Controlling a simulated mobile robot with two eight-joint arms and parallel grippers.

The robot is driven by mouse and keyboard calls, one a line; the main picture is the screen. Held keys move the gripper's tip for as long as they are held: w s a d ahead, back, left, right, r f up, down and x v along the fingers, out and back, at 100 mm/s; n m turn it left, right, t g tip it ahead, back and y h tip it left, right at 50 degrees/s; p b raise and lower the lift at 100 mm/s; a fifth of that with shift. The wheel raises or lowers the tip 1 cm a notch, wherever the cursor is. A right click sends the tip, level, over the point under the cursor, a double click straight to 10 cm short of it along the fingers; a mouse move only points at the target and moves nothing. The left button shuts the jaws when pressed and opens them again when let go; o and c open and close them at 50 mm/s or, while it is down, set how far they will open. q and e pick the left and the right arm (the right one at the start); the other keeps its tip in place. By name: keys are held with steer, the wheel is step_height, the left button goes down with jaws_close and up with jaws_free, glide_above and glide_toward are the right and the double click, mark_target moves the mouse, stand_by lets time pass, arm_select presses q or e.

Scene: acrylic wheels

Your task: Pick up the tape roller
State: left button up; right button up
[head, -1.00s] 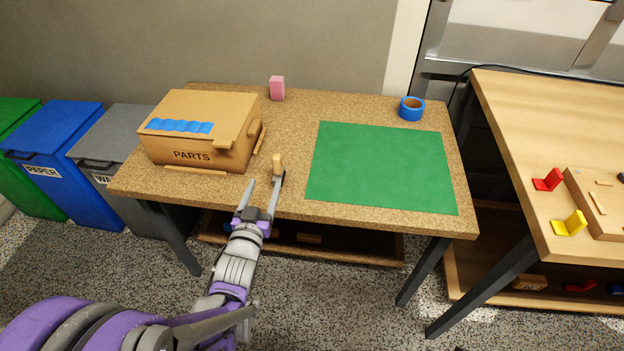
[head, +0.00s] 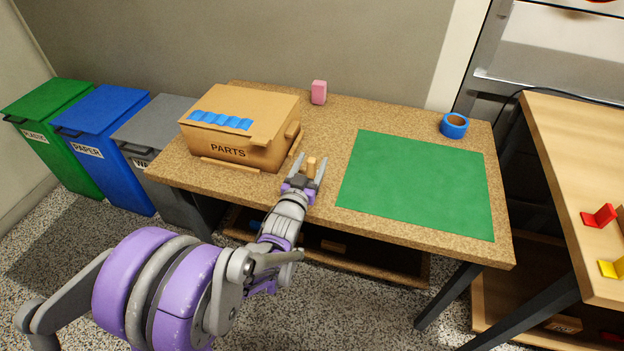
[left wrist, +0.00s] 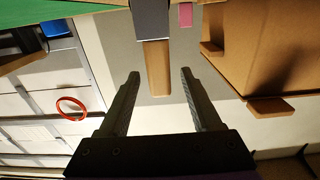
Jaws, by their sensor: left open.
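The tape roller stands on the cork-topped table, with its tan wooden handle (head: 311,167) beside the parts box. In the left wrist view its handle (left wrist: 157,66) points towards my fingers, with a dark grey part (left wrist: 151,20) behind it. My left gripper (head: 309,161) is open at the table's front, its fingers on either side of the handle in the head view. In the left wrist view the handle end lies between and slightly beyond the fingertips (left wrist: 160,75), with no contact visible. My right gripper is not in view.
The cardboard parts box (head: 240,128) is close to the left of my gripper. A green mat (head: 415,185) lies to the right. A blue tape roll (head: 454,126) and a pink block (head: 319,92) stand at the back. Bins (head: 105,146) stand left of the table.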

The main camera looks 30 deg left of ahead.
arm_select(q)
steer(key=shift+w, duration=0.2)
jaws_close()
stand_by(0.3)
